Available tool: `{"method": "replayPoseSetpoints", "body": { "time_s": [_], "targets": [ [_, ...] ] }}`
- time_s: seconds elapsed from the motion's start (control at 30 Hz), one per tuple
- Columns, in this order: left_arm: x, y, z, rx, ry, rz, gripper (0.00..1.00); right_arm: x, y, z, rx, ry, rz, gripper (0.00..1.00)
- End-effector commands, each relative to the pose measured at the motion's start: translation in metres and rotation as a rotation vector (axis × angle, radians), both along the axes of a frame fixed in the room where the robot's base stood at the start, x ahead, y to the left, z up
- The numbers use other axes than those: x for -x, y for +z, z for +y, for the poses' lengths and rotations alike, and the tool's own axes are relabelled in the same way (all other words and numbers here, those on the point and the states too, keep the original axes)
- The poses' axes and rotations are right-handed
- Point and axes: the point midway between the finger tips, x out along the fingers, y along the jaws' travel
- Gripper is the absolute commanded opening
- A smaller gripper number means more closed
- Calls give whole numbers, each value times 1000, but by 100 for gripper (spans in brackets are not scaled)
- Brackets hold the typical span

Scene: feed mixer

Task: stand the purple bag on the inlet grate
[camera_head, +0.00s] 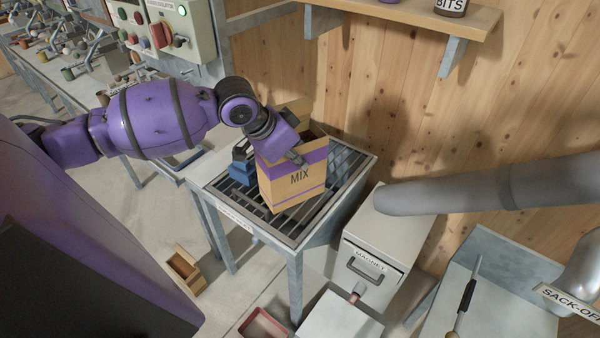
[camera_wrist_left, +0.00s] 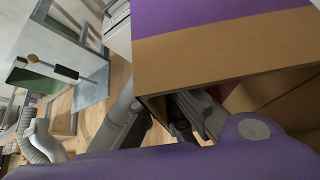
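The purple bag (camera_head: 292,182), tan with purple bands and the word MIX, is upright over the inlet grate (camera_head: 335,193). Its base appears to be on the bars; I cannot tell whether a small gap is left. Its top is open, with a flap up at the back. My left gripper (camera_head: 297,157) is at the bag's upper rim, with a fingertip against the front purple band; the other finger is hidden. In the left wrist view the fingers (camera_wrist_left: 190,116) meet the rim of the bag (camera_wrist_left: 225,55) and look closed on its wall. My right gripper is not in view.
A blue object (camera_head: 241,168) sits on the grate just left of the bag. A grey pipe (camera_head: 480,197) crosses right of the grate, above the MAGNET box (camera_head: 372,255). A wooden wall and a shelf (camera_head: 420,14) are behind.

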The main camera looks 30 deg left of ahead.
Motion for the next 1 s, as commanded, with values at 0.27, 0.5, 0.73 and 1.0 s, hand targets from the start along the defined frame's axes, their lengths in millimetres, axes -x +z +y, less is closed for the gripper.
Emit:
{"method": "replayPoseSetpoints", "body": {
  "time_s": [0.27,0.5,0.73,1.0],
  "targets": [
    [-44,-40,25,3,2,-3,0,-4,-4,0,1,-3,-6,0],
    [-60,-60,35,1,0,-6,0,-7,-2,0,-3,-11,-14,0],
    [-65,-75,39,1,0,-4,0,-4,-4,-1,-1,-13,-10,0],
    [-66,-98,39,-1,-1,-8,0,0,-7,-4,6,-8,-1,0]
  ]
}}
